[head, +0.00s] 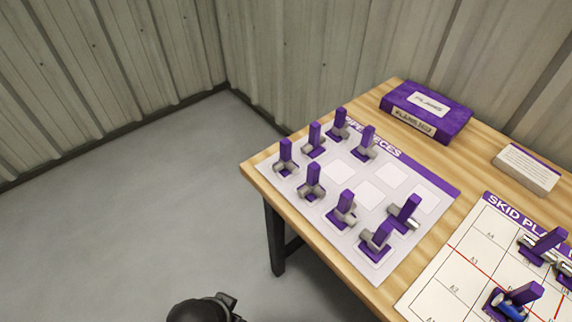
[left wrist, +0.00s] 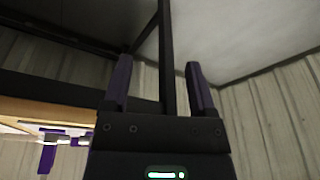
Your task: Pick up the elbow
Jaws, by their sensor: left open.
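A white mat (head: 435,207), its purple header partly legible as "pieces", lies on the wooden table. Several grey pipe fittings with upright purple handles stand on it, among them a back-row piece (head: 339,126), a left corner piece (head: 286,158), a front piece (head: 342,212) and a front-right piece (head: 377,243). Which of them is the elbow I cannot tell for sure at this size. My left gripper (left wrist: 160,75) shows in the left wrist view with its two fingers apart and nothing between them, away from the fittings. My right gripper is not in view.
A skid plan sheet (head: 468,253) with gridded cells holds pieces at the right, one with blue on it (head: 512,305). Open grey floor (head: 130,220) lies left; ribbed walls stand behind.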

